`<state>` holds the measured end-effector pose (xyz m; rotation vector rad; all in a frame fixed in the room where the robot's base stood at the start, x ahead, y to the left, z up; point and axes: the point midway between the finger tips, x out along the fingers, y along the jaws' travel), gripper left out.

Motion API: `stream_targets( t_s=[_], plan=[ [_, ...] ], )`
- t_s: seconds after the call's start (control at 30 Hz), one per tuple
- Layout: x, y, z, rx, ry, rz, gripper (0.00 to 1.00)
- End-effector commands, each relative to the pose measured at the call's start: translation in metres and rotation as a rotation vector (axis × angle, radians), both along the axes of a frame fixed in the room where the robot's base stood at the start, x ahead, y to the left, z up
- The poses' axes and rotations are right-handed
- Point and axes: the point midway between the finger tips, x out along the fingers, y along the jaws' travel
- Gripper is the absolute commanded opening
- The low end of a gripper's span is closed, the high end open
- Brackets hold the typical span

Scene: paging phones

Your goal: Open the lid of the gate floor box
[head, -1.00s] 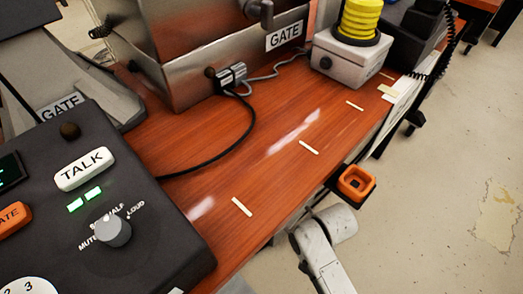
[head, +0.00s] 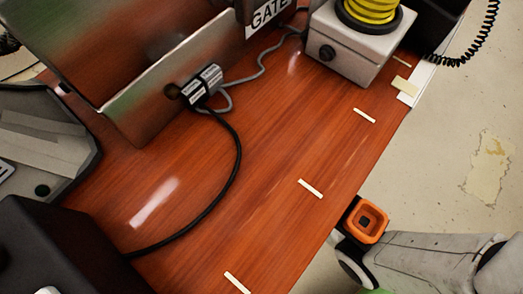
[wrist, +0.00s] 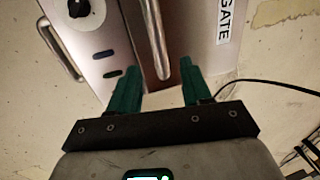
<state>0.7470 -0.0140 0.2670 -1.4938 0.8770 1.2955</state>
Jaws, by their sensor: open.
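In the wrist view, my gripper (wrist: 158,88) has its two green fingers apart with nothing between them. Beyond the fingertips is a metal box (wrist: 100,45) with a black knob, slots, a bar handle (wrist: 157,40) and a GATE label (wrist: 226,20). I cannot tell whether the fingers touch it. In the head view, a metal case (head: 155,70) with a partly cut-off GATE label stands on the wooden table. I cannot tell whether it is the same box. My gripper is not seen in the head view; my pale arm is at lower right.
The wooden table (head: 280,150) has pale strips along its edge. A black cable (head: 238,160) curves across it from plugs on the case. A grey box (head: 360,45) with a yellow top stands at the back. An orange square ring (head: 366,220) is at the table edge beside my arm.

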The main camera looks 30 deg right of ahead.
Motion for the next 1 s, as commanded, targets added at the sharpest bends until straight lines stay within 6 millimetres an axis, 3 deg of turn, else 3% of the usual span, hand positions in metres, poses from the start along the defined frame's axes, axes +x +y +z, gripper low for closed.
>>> stream_targets(
  t_s=[0.03,0.1,0.33,0.77,1.0],
  plan=[
    [0.002,0.0,-0.016,0.0,0.0,0.0,0.48],
    [0.004,0.001,-0.028,0.0,0.001,0.0,0.48],
    [0.01,0.003,-0.055,-0.001,-0.001,0.001,0.48],
    [0.011,0.004,-0.061,0.0,0.0,0.001,0.48],
    [0.011,0.004,-0.061,0.0,0.0,0.001,0.27]
  ],
)
